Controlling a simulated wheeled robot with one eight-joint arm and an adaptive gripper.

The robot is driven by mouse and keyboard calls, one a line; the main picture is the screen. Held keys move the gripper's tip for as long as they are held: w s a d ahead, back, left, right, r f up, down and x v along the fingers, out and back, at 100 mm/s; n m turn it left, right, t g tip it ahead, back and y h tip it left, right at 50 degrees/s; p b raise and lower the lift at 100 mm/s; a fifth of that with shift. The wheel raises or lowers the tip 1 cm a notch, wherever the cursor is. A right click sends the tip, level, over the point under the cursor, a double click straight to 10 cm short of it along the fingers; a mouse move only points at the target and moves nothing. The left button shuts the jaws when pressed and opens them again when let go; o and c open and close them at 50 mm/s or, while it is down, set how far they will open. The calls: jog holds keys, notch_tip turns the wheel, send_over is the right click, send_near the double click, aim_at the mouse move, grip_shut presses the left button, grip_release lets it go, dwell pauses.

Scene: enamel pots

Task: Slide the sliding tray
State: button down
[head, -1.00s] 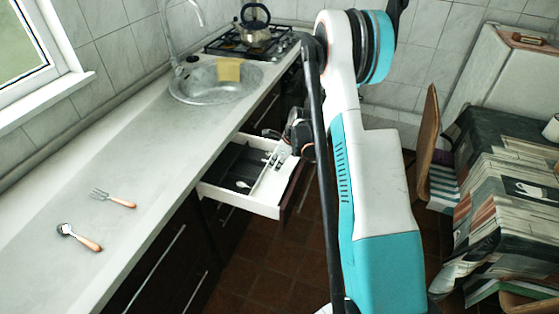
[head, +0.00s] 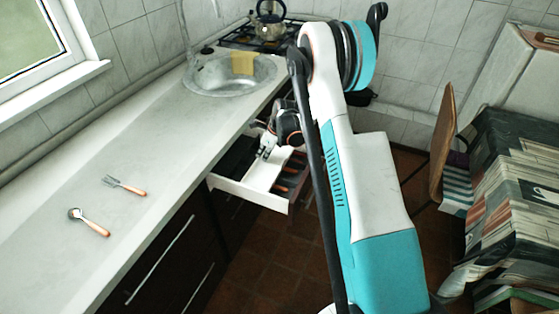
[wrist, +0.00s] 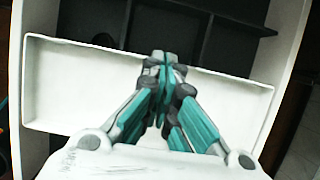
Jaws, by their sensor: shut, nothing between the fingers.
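The white sliding tray (head: 262,174) lies across the open drawer (head: 245,193) below the counter. In the wrist view the tray (wrist: 75,85) is a shallow white box with a raised rim, and its middle is covered by my gripper. My gripper (wrist: 163,58) is shut and empty, with its fingertips at the tray's upper rim in that view. Whether they touch the rim is hard to tell. In the head view my gripper (head: 266,152) is small and low over the tray, partly hidden by my wrist.
Dark drawer compartments (wrist: 225,42) lie beyond the tray in the wrist view. Orange-handled cutlery (head: 288,178) shows in compartments by the drawer front. A fork (head: 124,186) and a spoon (head: 88,222) lie on the counter (head: 60,180). A chair (head: 443,150) and table stand at right.

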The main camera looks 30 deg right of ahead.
jog(key=w+a, duration=0.3)
jog(key=w, duration=0.1)
jog(key=shift+w+a, duration=0.35)
jog(key=shift+r, duration=0.1)
